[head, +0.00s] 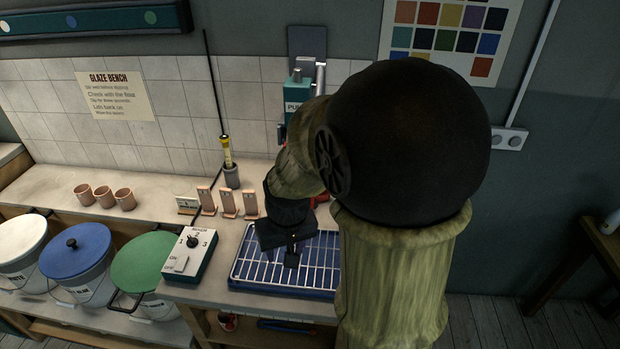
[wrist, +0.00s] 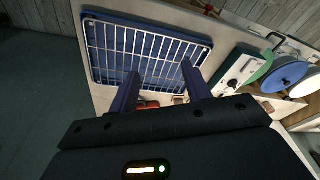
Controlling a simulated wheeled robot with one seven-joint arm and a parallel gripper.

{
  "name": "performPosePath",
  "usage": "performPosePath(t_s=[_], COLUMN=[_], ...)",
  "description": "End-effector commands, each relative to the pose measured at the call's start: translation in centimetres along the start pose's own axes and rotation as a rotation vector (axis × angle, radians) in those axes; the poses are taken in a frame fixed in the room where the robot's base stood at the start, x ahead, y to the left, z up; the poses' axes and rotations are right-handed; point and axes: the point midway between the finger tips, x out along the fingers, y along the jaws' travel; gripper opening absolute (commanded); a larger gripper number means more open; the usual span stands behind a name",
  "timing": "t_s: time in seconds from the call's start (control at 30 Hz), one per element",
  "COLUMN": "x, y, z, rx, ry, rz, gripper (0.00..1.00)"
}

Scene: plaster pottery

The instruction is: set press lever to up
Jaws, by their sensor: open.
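No part clearly marked as a press lever shows. A teal wall unit (head: 298,92) with a partly hidden label starting "PU" stands at the back, with a grey upright bar (head: 320,76) at its right side. I cannot tell whether that bar is the lever; my arm hides much of the unit. My gripper (head: 291,252) is above the wire rack, in front of the unit and apart from it. In the wrist view the two fingers (wrist: 160,88) are spread with nothing held between them.
A wire rack over a blue tray (head: 250,271) lies below my gripper. A mixer box (head: 200,252) with dial and switch stands left of it, then lidded buckets (head: 88,250). Terracotta cups (head: 104,196), upright tiles (head: 228,204) and a yellow-topped tool (head: 227,150) stand behind.

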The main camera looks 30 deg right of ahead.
Motion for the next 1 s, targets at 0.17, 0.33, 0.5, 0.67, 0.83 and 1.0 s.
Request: performPosePath(t_s=[0.17,0.33,0.5,0.67,0.83,1.0], x=[-4.8,-8.9,-13.1,-15.5,-15.9,-15.9], y=[3.4,7.2,11.2,13.5,14.1,14.0], z=[-7.0,-12.2,-16.3,-18.2,-18.5,-18.4], rx=[0.131,0.236,0.324,0.367,0.376,0.375], ry=[-0.047,-0.091,-0.128,-0.15,-0.158,-0.157], rz=[-0.011,-0.035,-0.066,-0.088,-0.095,-0.094], gripper=[0.49,0.49,0.49,0.49,0.49,0.49])
